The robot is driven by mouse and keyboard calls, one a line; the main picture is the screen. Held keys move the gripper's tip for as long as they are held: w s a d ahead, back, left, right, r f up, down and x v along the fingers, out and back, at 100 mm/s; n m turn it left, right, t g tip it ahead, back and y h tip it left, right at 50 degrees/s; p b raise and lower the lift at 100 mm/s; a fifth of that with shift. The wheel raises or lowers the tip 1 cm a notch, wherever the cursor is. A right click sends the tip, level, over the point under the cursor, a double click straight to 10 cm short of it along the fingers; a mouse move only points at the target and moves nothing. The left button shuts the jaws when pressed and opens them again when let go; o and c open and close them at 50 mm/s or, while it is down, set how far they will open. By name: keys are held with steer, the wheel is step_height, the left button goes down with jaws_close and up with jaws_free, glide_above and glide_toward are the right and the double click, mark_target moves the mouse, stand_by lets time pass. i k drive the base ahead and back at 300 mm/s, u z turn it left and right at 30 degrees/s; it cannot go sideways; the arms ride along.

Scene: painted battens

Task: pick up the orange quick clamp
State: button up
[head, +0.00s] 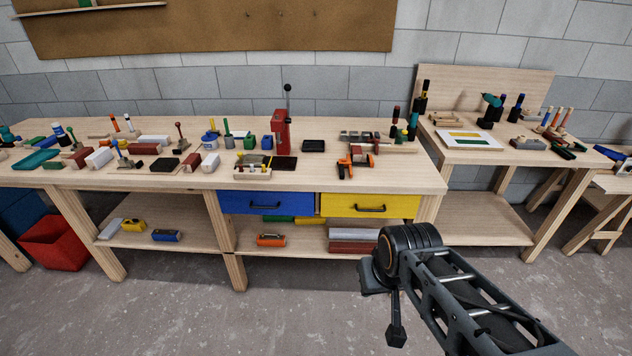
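An orange and black quick clamp (345,169) lies on the right part of the long workbench top, above the yellow drawer. It is close to a red block (361,154), and I cannot tell whether they touch. My arm comes in from the lower right, in front of the bench and well apart from the clamp. I cannot make out any gripper fingers on it.
The bench (320,183) is crowded at left and middle with blocks and tools. A red press (281,132) stands at the back. A black tray (313,146) lies left of the clamp. Blue (266,203) and yellow (369,206) drawers are shut. The floor in front is clear.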

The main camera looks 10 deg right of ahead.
mark_target(342, 165)
steer(key=u, duration=0.3)
steer(key=k, duration=0.65)
steer(key=z, duration=0.8)
steer(key=i, duration=0.7)
steer(key=z, duration=0.8)
steer(key=i, duration=0.9)
steer(key=u, duration=1)
steer(key=i, duration=0.85)
steer(key=u, duration=1)
